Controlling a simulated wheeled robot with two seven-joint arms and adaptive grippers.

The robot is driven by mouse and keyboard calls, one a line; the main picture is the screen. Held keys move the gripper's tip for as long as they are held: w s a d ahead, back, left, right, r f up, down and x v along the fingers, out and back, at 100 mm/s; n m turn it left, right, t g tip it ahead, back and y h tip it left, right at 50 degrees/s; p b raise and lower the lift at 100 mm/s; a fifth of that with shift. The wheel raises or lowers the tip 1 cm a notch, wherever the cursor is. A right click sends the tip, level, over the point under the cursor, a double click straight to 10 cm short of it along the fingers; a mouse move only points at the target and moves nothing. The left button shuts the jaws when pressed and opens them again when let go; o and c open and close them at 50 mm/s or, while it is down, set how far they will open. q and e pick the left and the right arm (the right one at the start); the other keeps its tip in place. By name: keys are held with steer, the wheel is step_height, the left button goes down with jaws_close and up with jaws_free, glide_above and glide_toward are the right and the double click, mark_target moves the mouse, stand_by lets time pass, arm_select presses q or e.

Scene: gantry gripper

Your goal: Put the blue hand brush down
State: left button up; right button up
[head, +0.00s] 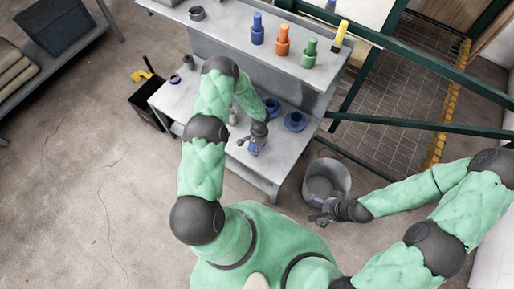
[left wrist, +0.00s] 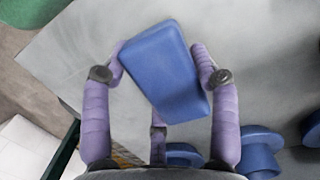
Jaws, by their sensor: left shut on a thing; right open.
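The blue hand brush (left wrist: 165,70) shows in the left wrist view as a blue block with rounded edges. It is tilted between the purple fingers of my left gripper (left wrist: 160,76), which is shut on it. In the head view my left gripper (head: 256,148) is over the front part of the grey lower bench top (head: 262,168). I cannot tell whether the brush touches the bench. My right gripper (head: 320,216) is open and empty in front of the grey bin, away from the bench.
A blue flanged part (head: 295,121) stands on the bench right of my left gripper; another (head: 272,105) is behind it. The upper shelf holds blue (head: 257,30), orange (head: 282,42), green (head: 309,54) and yellow (head: 341,34) items. A grey round bin (head: 342,178) stands right of the bench.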

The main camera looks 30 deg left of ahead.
arm_select(q)
steer(key=shift+f, duration=0.8)
steer(key=shift+r, duration=0.1)
steer(key=shift+f+b, duration=0.35)
steer(key=shift+b, duration=0.25)
steer(key=shift+s+f+b, duration=0.1)
steer(key=shift+f+b, duration=0.15)
steer(key=shift+b, duration=0.05)
